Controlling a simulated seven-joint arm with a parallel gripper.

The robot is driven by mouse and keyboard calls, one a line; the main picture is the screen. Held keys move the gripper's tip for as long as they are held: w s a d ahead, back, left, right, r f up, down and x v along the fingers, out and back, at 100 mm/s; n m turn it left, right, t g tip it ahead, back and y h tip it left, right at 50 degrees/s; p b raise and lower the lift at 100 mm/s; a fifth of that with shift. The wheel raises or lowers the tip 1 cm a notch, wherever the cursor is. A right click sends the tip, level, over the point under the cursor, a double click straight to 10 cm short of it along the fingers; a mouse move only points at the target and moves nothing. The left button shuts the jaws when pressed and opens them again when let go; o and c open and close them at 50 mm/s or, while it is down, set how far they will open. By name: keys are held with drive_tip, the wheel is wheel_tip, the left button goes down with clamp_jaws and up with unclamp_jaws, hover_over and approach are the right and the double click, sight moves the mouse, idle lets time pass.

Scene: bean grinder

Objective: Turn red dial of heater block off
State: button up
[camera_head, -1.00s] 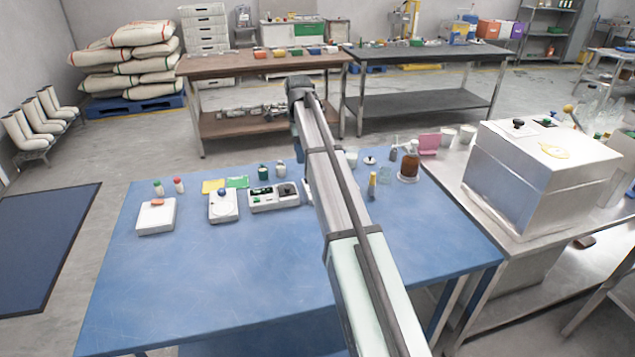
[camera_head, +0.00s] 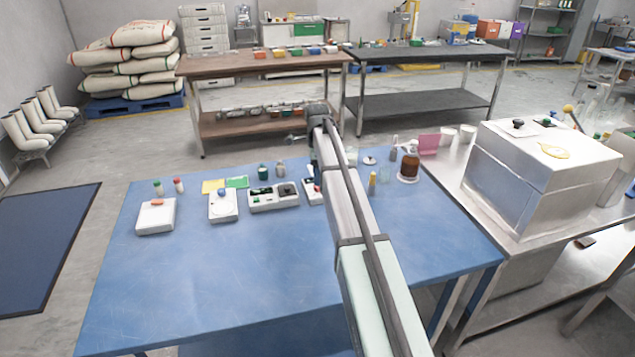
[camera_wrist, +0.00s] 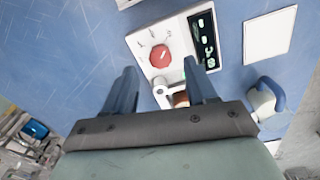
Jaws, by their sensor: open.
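The heater block (camera_wrist: 182,42) is a white box with a dark display, seen in the wrist view. Its round red dial (camera_wrist: 160,56) sits on the panel beside the display, with marks around it. My gripper (camera_wrist: 159,67) is open, with its two fingers apart on either side of the dial in the picture and nothing between them. I cannot tell how far the fingertips are from the panel. In the head view the heater block (camera_head: 311,190) shows only in part at the back of the blue table, and my arm hides the rest and the gripper.
A brown bottle (camera_head: 410,163) stands to the right. The table's front is clear.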

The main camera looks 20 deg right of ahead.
sight(318, 188)
drive_tip(key=shift+f, duration=1.85)
drive_tip(key=c, duration=1.1)
drive_tip(key=shift+o, duration=0.2)
